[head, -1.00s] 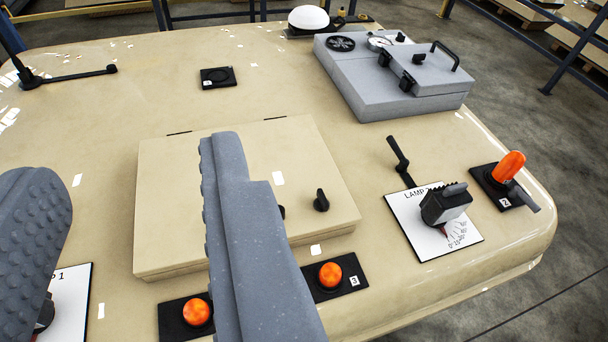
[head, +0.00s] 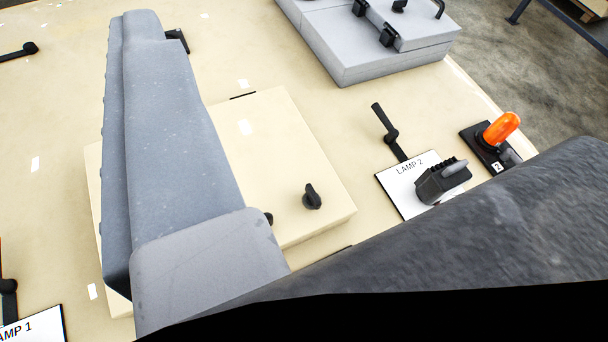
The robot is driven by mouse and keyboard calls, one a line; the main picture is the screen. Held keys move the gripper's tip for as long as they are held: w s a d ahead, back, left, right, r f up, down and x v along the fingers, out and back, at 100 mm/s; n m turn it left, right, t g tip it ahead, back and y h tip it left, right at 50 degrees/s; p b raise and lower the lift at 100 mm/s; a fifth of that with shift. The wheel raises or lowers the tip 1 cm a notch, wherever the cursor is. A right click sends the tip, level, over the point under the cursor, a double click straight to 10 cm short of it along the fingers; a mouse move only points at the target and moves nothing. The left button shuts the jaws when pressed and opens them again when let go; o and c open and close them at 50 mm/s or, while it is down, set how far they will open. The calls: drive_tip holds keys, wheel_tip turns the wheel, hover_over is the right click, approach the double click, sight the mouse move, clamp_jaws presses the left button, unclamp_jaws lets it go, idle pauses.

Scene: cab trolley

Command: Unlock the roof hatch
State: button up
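The roof hatch looks to be the raised beige panel (head: 290,150) in the middle of the beige roof. A small black turn knob (head: 312,197) stands near its right front corner. A second black knob (head: 268,218) is mostly hidden behind my gripper, with only its right edge showing. One grey finger of my gripper (head: 165,150) crosses over the left part of the hatch, left of both knobs. The other finger is out of view, so the opening between them does not show. I see nothing held.
A grey box (head: 380,40) with black latches and a handle stands at the back right. Right of the hatch are a LAMP 2 plate (head: 397,188) with a black lever (head: 385,130) and an orange lamp (head: 501,129). A LAMP 1 plate (head: 40,325) is at lower left. My dark arm part covers the lower right.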

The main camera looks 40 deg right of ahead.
drive_tip(key=shift+o, duration=1)
drive_tip(key=shift+s+d, duration=0.1)
drive_tip(key=o, duration=0.4)
drive_tip(key=m+g+p, duration=1.5)
drive_tip(key=m, duration=0.3)
hover_over(313, 194)
wheel_tip(313, 194, down, 26)
wheel_tip(313, 194, down, 13)
drive_tip(key=shift+d+p, duration=0.1)
drive_tip(key=shift+p, duration=0.35)
drive_tip(key=c, duration=1)
